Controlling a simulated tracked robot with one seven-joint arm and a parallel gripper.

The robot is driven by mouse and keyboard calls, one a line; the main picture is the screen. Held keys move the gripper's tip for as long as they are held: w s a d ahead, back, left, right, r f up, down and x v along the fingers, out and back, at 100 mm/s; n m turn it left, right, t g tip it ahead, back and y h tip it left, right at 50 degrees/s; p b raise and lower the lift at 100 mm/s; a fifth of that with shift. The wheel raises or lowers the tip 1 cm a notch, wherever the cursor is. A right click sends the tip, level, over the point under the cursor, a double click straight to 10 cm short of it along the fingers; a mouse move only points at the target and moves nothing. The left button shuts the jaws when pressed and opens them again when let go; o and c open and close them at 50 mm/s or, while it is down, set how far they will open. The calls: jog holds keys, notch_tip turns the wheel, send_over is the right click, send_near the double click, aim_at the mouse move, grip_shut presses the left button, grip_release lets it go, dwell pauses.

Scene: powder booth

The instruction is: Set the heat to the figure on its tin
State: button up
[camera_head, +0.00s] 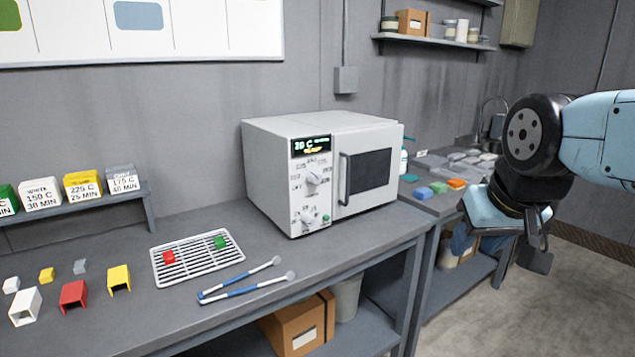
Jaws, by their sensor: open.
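A white oven (290,150) stands on the bench with its door (370,175) closed. Its small display (310,145) appears to read 20 C. Below are an upper dial (312,178) and a lower dial (309,214), with a small green button (326,218) beside the lower one. Tins stand on a riser at left: white (41,194) marked 150 C 30 MIN, yellow (82,185) marked 225 C 25 MIN, grey (122,180) marked 175 C 40 MIN, and a green one (8,200) cut off by the frame. My gripper (540,238) is open at far right, away from the oven.
Small coloured brackets (74,294) and cubes (47,274) lie at left. Coloured pieces (439,187) lie on the right bench.

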jog(key=shift+o, duration=1.3)
jog(key=shift+w, duration=0.2)
jog(key=shift+o, duration=0.8)
jog(key=w+t, duration=0.2)
jog(key=w, duration=0.9)
jog(key=shift+d+f+n+t, duration=0.25)
jog(key=shift+d+n+t, duration=0.05)
jog(key=shift+d, duration=0.1)
jog(key=n+t+y, duration=0.7)
jog(key=y, duration=0.3)
send_near(318, 181)
jog(key=shift+m, duration=0.3)
jog(key=x, duration=0.9)
jog(key=c, duration=1.1)
